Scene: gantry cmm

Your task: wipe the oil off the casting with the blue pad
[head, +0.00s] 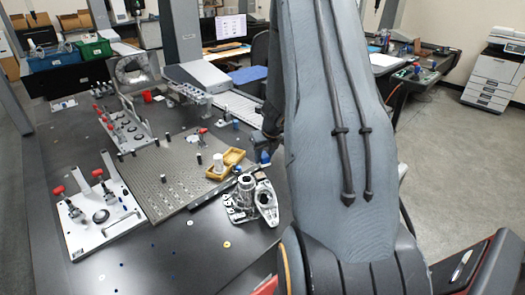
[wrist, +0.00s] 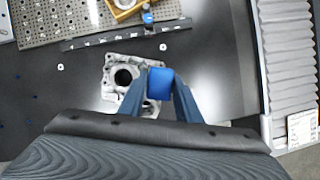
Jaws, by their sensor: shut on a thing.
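The casting (head: 242,204) is a silvery metal part with a round upright bore, standing on the dark table left of my arm in the head view. It also shows in the wrist view (wrist: 123,76), just beyond and left of my fingertips. My gripper (wrist: 160,84) is shut on the blue pad (wrist: 160,83), which sits between the two fingers and overlaps the casting's right part in the picture. I cannot tell whether the pad touches the casting. My arm hides the gripper in the head view. No oil can be made out clearly.
A perforated plate (head: 178,186) with a yellow tray (head: 216,172) lies behind the casting. A white fixture plate (head: 108,222) with red-knobbed clamps stands at the left. Grey bellows (wrist: 285,55) run along the right in the wrist view. The dark table front (head: 190,262) is mostly clear.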

